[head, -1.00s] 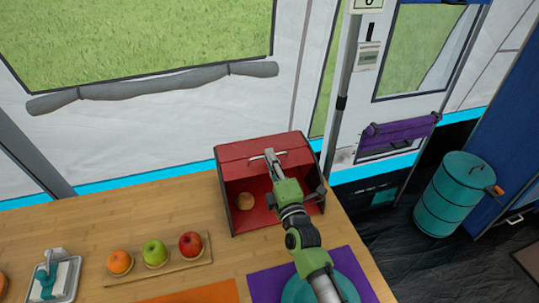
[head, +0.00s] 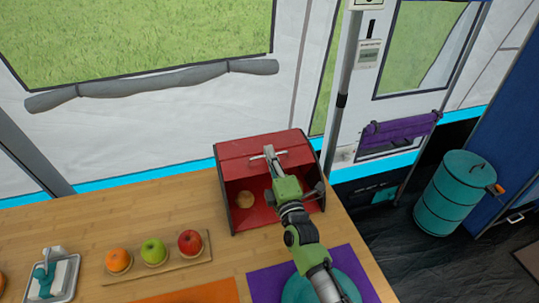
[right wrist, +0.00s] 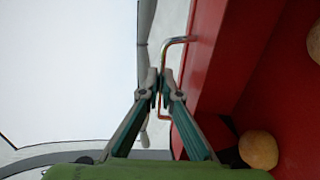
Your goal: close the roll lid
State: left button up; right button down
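The red bread box (head: 240,219) stands at the table's back right with its front open. Its roll lid (head: 236,152) is rolled up at the top, with a thin metal handle (head: 304,152) along it. My right gripper (head: 270,154) is at this handle. In the right wrist view its fingertips (right wrist: 158,88) are closed together around the handle bar (right wrist: 166,62), beside the lid's red edge. A bread roll (head: 245,200) lies inside the box. The right wrist view shows a roll (right wrist: 258,149) and part of another. My left gripper is out of view.
A wooden board (head: 184,266) with an orange, a green apple and a red apple lies left of the box. A butter dish (head: 66,281) stands farther left. A teal plate (head: 346,287) on a purple mat (head: 264,286) lies in front, under my right arm.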

jog(key=shift+s+d+f+t+b, duration=0.15)
jog(key=shift+s+f+t+b, duration=0.35)
jog(key=shift+s, duration=0.4)
jog(key=s+d+f, duration=0.1)
jog(key=s+f, duration=0.3)
jog(key=s, duration=0.3)
jog(key=shift+s+d+f+p, duration=0.15)
jog(key=shift+d+f+p, duration=0.1)
jog(key=shift+f+p, duration=0.05)
jog(key=c, duration=2.6)
grip_release()
jog(key=shift+o, duration=0.2)
jog(key=v, duration=0.7)
jog(key=shift+s, duration=0.2)
jog(key=shift+d, duration=0.15)
